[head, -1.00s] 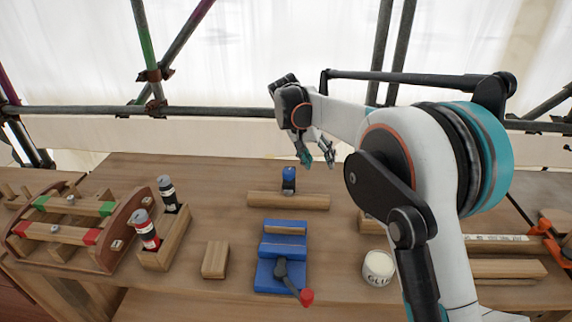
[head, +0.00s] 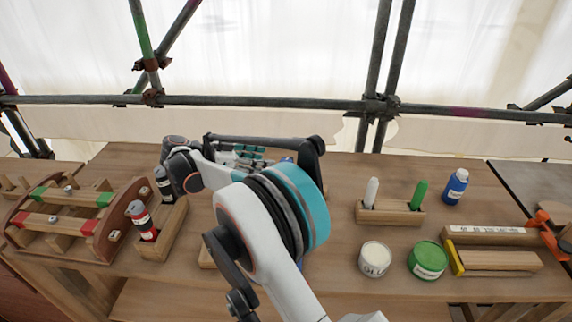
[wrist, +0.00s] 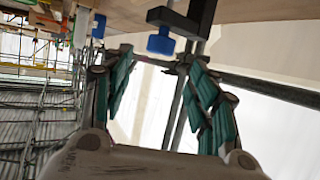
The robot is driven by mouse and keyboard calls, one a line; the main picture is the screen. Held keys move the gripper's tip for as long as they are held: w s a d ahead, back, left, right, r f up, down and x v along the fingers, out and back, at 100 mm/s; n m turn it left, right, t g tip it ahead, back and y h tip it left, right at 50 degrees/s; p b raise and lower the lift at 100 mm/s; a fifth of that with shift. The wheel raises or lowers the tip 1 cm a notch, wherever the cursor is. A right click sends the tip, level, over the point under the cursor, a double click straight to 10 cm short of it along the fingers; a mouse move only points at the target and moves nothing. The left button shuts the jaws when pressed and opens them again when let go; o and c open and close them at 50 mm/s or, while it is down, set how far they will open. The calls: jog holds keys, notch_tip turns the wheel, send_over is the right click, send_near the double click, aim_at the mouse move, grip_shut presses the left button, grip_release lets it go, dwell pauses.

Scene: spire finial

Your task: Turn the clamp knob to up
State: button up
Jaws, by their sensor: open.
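A blue knob (wrist: 160,45) on a dark metal piece shows at the top middle of the wrist view, just beyond the gap between my fingertips and apart from them. I cannot tell for sure that it is the clamp knob. A bit of blue (head: 287,159) shows behind my arm in the head view. My gripper (head: 262,158) is above the back of the bench, its teal fingers pointing right. In the wrist view my gripper (wrist: 155,62) is open and empty. The blue clamp with the red-tipped lever is almost wholly hidden behind my arm in the head view.
A red bottle (head: 142,222) stands in a wooden holder at left, by a wooden rack (head: 100,245). At right are a glue pot (head: 375,258), a green tin (head: 428,260), a marker holder (head: 390,212) and a blue bottle (head: 456,187). Scaffold poles (head: 300,101) cross behind.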

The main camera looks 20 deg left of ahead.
jog(key=b+x, duration=0.2)
jog(key=x, duration=0.7)
jog(key=shift+w+d+f, duration=0.15)
jog(key=c, duration=1.1)
